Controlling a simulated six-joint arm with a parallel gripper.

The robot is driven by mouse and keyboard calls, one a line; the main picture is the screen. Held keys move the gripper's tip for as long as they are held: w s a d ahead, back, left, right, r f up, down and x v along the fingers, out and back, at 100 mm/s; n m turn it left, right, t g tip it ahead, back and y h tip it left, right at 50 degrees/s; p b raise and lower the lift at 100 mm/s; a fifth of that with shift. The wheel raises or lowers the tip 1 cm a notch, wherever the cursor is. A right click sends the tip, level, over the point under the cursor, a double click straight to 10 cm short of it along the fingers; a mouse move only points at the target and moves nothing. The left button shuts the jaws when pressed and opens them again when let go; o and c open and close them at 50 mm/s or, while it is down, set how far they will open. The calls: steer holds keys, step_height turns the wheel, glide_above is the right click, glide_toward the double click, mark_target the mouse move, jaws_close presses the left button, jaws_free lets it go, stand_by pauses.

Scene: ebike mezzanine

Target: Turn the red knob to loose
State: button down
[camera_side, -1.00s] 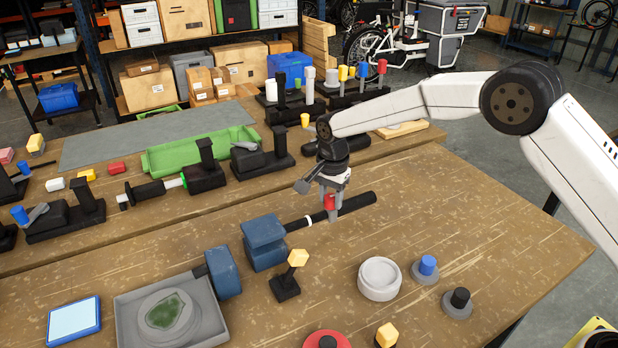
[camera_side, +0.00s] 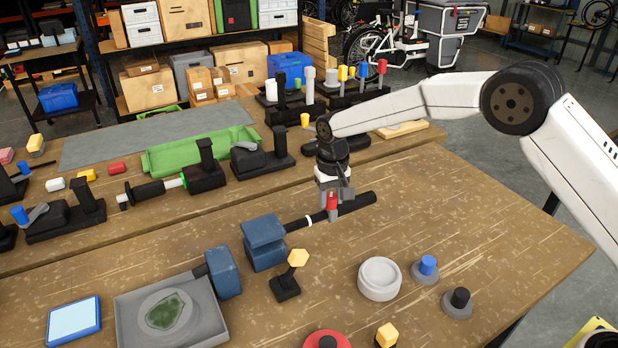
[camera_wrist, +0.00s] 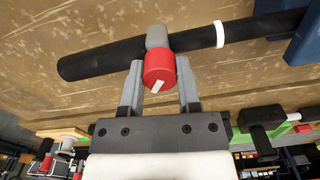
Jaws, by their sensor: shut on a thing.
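The red knob (camera_side: 332,200) sits on a black bar (camera_side: 362,202) that sticks out from a blue clamp (camera_side: 264,242). In the wrist view the red knob (camera_wrist: 160,70) has a white mark on its face and a grey collar behind it against the bar. My gripper (camera_side: 331,203) points down over it. In the wrist view my gripper's fingers (camera_wrist: 160,80) stand on both sides of the knob and are shut on it. Any loose or tight label is not visible.
A yellow knob on a black stand (camera_side: 285,286) is in front of the clamp. A white round dish (camera_side: 379,279), a blue knob (camera_side: 427,266) and a black knob (camera_side: 459,301) stand at front right. A grey tray (camera_side: 124,312) lies at front left. The table right of the bar is clear.

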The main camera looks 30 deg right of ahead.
mark_target(332, 196)
steer(key=n, duration=1.2)
steer(key=shift+r+n, duration=0.1)
steer(key=shift+n, duration=0.3)
steer(key=shift+c, duration=1.6)
jaws_free()
steer(key=shift+r, duration=0.1)
steer(key=shift+r, duration=3.8)
steer(key=shift+s+d, duration=0.1)
